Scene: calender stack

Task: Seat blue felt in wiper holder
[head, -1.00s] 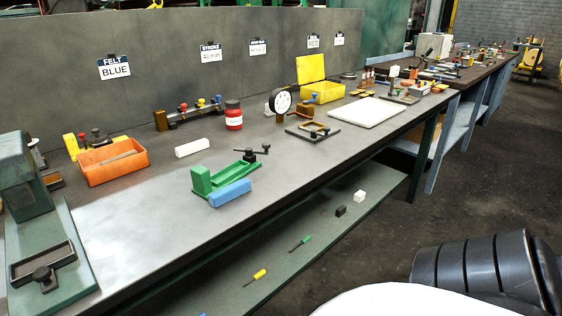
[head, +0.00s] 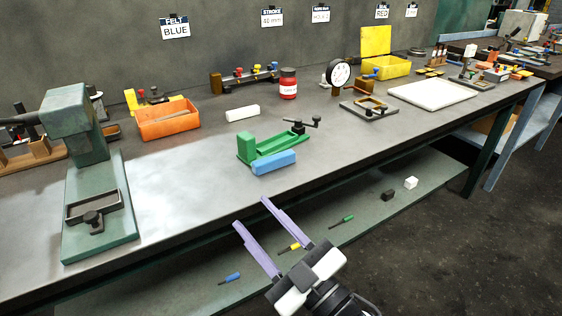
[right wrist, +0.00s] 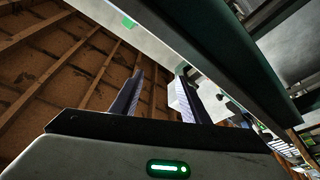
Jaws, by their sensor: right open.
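The blue felt (head: 274,163) is a blue block lying on the bench along the near side of the green wiper holder (head: 280,155). The holder has a raised block at its left end and a dark clamp handle at its right end. I cannot tell whether the felt touches the holder. My right gripper (head: 251,212) is open and empty, in front of the bench's front edge, with its purple fingers pointing up and left. The right wrist view shows its two fingers (right wrist: 155,98) apart with nothing between them. My left gripper is in neither view.
A white block (head: 243,113), an orange bin (head: 168,118) and a red jar (head: 288,84) stand behind the holder. A green press (head: 88,190) stands at the left. The bench's front edge and lower shelf (head: 255,270) are close to my right gripper. Bench space right of the press is clear.

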